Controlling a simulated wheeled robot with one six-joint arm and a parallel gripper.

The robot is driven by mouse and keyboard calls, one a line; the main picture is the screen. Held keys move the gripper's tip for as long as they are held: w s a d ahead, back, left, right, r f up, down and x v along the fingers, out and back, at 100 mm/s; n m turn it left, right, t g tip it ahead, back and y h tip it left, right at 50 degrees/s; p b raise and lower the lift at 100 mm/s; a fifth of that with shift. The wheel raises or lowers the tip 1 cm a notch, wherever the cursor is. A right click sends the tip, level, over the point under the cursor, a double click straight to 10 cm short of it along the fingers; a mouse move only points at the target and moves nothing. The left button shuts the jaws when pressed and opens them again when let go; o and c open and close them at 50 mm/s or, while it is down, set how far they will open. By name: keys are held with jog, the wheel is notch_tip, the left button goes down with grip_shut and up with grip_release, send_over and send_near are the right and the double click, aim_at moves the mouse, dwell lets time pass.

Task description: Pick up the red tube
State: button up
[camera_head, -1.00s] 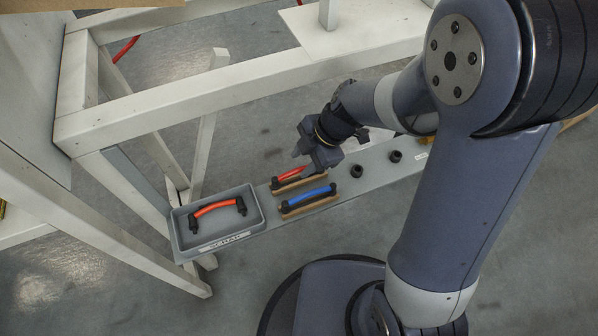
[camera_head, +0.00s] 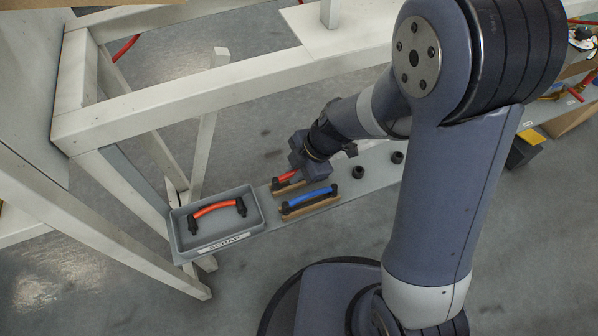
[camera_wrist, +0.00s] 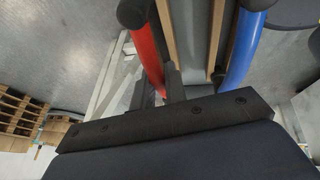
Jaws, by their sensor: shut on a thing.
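The red tube (camera_head: 288,175) lies by a wooden holder (camera_head: 284,189) on the grey shelf, with its right part hidden by my gripper. In the wrist view the red tube (camera_wrist: 146,48) runs from a black end piece at the top down to the jaws. My gripper (camera_head: 297,172) is shut on the red tube near the holder. In the wrist view the jaws (camera_wrist: 170,92) are partly hidden by the dark gripper body.
A blue tube (camera_head: 309,196) lies in its own holder close beside, nearer the camera. A grey tray (camera_head: 180,238) at the left holds an orange-red tube (camera_head: 215,208) with black ends. Two black pegs (camera_head: 358,172) stand to the right. White frame beams (camera_head: 200,96) lie behind.

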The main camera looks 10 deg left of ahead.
jog(key=shift+r, duration=0.1)
grip_shut()
notch_tip(320, 180, up, 7)
jog(key=shift+r+p, duration=0.15)
jog(key=shift+p, duration=0.9)
jog(key=w+d, duration=0.2)
jog(key=d, duration=1.6)
jog(key=shift+w+f+b, duration=0.25)
jog(key=shift+b, duration=0.15)
